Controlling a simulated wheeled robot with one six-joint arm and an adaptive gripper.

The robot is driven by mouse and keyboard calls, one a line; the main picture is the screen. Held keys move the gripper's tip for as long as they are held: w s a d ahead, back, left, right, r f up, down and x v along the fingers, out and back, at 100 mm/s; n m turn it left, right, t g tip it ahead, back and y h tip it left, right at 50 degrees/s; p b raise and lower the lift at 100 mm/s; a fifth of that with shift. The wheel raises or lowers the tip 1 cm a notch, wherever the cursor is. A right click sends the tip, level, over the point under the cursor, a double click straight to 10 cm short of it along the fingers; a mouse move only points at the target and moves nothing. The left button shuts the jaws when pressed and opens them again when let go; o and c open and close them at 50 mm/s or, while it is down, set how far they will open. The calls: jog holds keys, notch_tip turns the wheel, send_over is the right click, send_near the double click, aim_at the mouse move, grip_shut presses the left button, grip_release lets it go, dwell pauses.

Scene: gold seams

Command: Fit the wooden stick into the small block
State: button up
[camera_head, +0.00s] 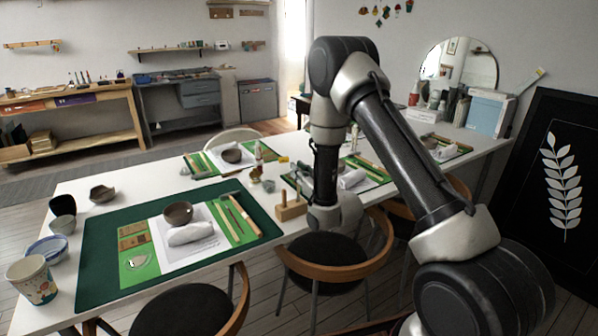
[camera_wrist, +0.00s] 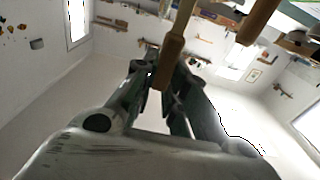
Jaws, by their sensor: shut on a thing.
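The small wooden block (camera_head: 291,211) stands on the table's front edge, right of the large green mat, with short upright pieces on its top. In the wrist view my gripper (camera_wrist: 166,72) is shut on a wooden stick (camera_wrist: 170,58). The stick has a thick brown part between the fingers and a thinner, lighter part running to the picture's top edge. A second brown wooden piece (camera_wrist: 259,20) shows to its right, apart from the fingers. In the head view my gripper is not clearly seen beside my wrist, and I cannot make out the held stick.
A patterned cup (camera_head: 31,279) and bowls stand at the left. A chair (camera_head: 335,259) stands close below the block. Other work mats lie farther back.

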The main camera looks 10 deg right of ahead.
jog(key=shift+f, duration=1.7)
dwell(1.2)
jog(key=shift+f, duration=0.35)
jog(key=shift+f, duration=0.5)
dwell(0.5)
jog(key=o, duration=0.8)
jog(key=v, duration=0.5)
dwell(0.6)
